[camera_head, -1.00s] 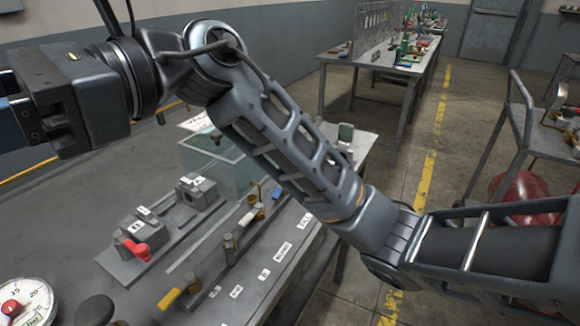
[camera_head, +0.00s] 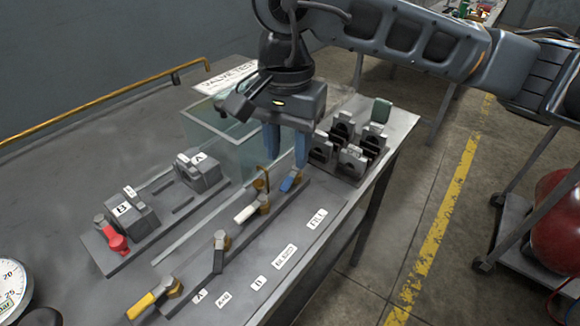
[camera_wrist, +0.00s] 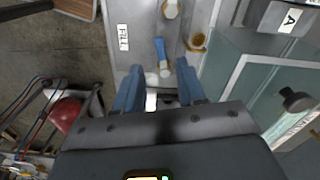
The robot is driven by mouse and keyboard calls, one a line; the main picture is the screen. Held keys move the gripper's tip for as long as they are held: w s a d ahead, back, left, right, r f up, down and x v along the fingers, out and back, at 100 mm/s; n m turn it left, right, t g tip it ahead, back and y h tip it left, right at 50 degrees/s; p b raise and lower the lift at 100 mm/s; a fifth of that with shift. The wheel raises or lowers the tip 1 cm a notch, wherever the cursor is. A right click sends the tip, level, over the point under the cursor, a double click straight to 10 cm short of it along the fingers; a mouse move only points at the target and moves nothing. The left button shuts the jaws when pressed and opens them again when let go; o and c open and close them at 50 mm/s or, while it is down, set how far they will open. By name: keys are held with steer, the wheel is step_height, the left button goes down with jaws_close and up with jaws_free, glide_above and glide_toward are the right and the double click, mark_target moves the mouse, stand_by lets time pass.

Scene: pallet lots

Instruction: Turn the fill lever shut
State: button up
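The fill lever (camera_head: 290,181) is a short blue handle on a brass valve at the far end of the row, level with the FILL label (camera_head: 316,219). In the wrist view the blue lever (camera_wrist: 160,48) runs away from its valve, between and just past my fingertips. My gripper (camera_head: 287,163) points down over this end of the row, with its two blue fingers apart. In the wrist view my gripper (camera_wrist: 160,68) shows nothing clamped between the fingers. I cannot tell whether the fingers touch the lever.
White (camera_head: 245,214), black (camera_head: 219,256) and yellow (camera_head: 142,304) levers line the same rail. A bent brass pipe (camera_head: 261,180) stands beside the blue lever. A glass tank (camera_head: 205,137) is behind, and dark clamp blocks (camera_head: 352,160) stand to the right. Two grey blocks (camera_head: 130,212) sit left.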

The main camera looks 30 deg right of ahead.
mark_target(287, 182)
steer(key=shift+a+f, duration=0.1)
steer(key=shift+f, duration=2.55)
steer(key=shift+c, duration=0.4)
jaws_close()
